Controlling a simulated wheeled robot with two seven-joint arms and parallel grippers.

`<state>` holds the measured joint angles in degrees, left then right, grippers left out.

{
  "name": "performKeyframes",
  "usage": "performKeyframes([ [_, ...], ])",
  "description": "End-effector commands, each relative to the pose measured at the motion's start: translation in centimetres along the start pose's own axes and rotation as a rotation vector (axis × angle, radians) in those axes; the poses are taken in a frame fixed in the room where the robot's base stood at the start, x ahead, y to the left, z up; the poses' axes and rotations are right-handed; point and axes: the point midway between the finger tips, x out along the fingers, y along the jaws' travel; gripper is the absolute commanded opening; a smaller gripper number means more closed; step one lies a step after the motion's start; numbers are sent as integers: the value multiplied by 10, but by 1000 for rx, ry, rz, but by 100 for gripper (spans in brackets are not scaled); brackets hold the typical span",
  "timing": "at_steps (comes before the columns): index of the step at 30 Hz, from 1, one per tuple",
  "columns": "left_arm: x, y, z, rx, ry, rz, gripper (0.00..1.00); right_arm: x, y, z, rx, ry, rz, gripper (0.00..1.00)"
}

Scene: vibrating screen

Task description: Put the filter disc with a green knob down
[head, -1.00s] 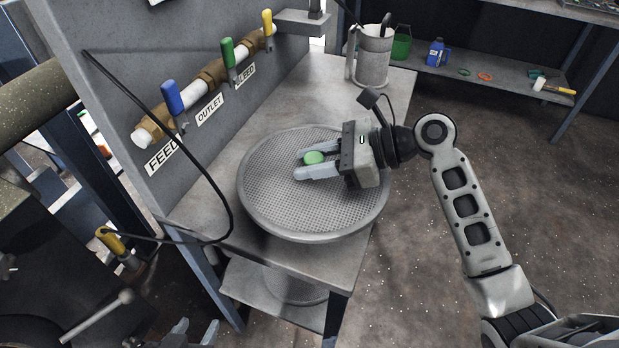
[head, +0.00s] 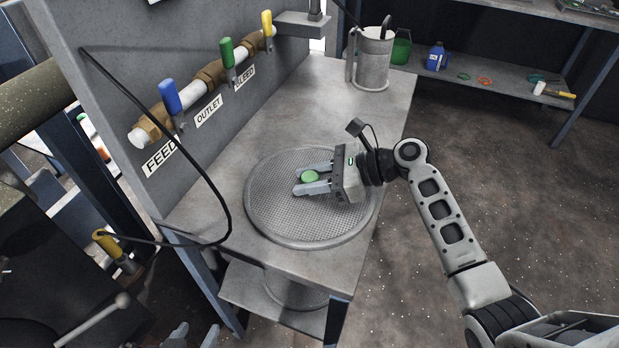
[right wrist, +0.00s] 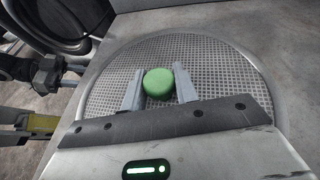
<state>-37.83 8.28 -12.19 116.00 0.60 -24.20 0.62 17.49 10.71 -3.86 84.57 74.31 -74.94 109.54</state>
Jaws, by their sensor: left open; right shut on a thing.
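The filter disc (head: 310,222) is a round grey mesh plate with a rim and a green knob (head: 310,177) at its middle. It is level at the front of the grey workbench (head: 350,108), on its top or very slightly above; I cannot tell which. My right gripper (head: 312,180) is shut on the green knob, coming from the right. In the right wrist view, the knob (right wrist: 158,83) sits between the two fingers, with the mesh (right wrist: 215,65) beneath. My left gripper (head: 195,336) is open and empty at the bottom edge, partly cut off.
A panel with blue, green and yellow valve handles (head: 227,52) stands left of the bench. A black cable (head: 165,135) hangs in front of it. A metal canister (head: 372,62) stands at the bench's back. Another round piece (head: 295,291) lies on the lower shelf.

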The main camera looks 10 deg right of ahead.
Motion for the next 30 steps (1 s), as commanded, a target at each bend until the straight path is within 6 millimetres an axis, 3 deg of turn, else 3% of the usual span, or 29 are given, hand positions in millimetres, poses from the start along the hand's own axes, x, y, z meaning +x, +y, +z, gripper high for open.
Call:
performKeyframes([
  [2,0,0,0,0,0,0,44,0,0,1,-2,-4,-1,8],
  [3,0,0,0,1,0,0,44,0,0,-1,0,0,0,41],
  [5,0,0,0,1,-1,0,44,1,0,-1,0,0,0,52],
  [14,0,0,1,1,-1,0,44,0,0,0,-1,0,0,52],
  [17,0,0,1,1,-1,0,44,-9,0,0,1,1,-1,52],
  [30,1,0,3,1,-3,0,44,-96,0,-1,0,4,-2,52],
])
